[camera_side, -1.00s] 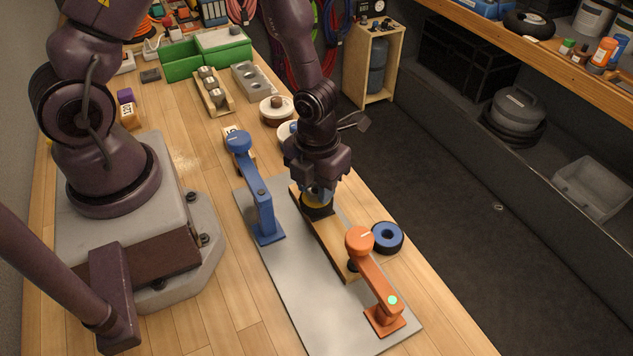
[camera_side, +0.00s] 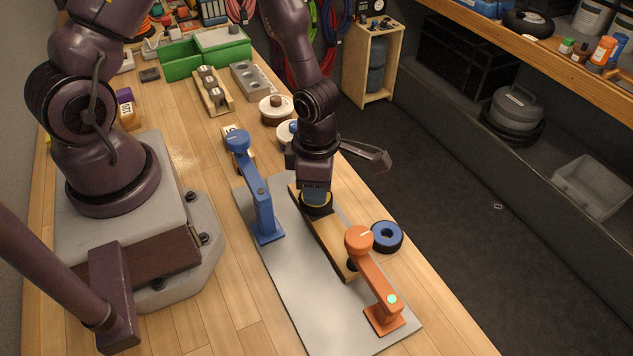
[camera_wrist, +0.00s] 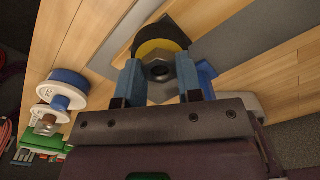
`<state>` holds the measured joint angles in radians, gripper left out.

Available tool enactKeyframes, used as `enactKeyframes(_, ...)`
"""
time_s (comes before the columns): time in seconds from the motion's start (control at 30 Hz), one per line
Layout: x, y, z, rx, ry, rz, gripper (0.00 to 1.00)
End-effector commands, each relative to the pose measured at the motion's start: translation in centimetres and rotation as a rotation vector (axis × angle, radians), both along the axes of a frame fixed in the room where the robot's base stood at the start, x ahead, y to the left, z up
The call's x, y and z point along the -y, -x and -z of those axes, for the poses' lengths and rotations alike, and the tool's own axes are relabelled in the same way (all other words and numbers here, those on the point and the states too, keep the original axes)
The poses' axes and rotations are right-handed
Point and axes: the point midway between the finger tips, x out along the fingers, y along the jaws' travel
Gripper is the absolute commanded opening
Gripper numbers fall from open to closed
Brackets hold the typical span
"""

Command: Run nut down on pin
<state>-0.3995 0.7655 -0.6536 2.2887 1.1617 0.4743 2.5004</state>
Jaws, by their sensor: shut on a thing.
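In the wrist view my gripper (camera_wrist: 160,88) has its two blue fingers on either side of a grey metal nut (camera_wrist: 160,70), shut on it. The nut sits in front of a round yellow and black piece (camera_wrist: 158,46), and the pin is hidden behind it. In the side view my gripper (camera_side: 316,192) points down over the yellow and black piece (camera_side: 317,207), at the far end of a wooden board (camera_side: 332,238). The nut is hidden there by the gripper.
A blue post arm (camera_side: 260,195) stands left of the board on the grey mat (camera_side: 290,275). An orange post arm (camera_side: 375,280) stands at the board's near end. A black and blue ring (camera_side: 387,237) lies right of it. White-topped spools (camera_side: 275,109) stand behind.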

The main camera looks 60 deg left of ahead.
Motion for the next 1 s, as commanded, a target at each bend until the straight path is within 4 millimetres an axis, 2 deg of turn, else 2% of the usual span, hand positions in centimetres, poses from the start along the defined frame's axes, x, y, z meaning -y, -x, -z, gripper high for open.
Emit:
enactKeyframes(0.1, 0.03, 0.1, 0.07, -0.002, 0.002, 0.201, 0.06)
enactKeyframes(0.23, 0.06, 0.11, 0.07, -0.002, 0.001, 0.258, 0.06)
enactKeyframes(0.4, 0.04, 0.14, 0.09, -0.003, 0.0, 0.437, 0.06)
enactKeyframes(0.67, 0.04, 0.14, 0.09, -0.002, -0.001, 0.48, 0.06)
enactKeyframes(0.7, 0.03, 0.13, 0.09, -0.002, -0.001, 0.48, 0.38)
enactKeyframes(0.8, 0.03, 0.12, 0.09, -0.002, -0.001, 0.479, 0.61)
enactKeyframes(1.0, 0.03, 0.09, 0.08, -0.001, 0.0, 0.477, 0.63)
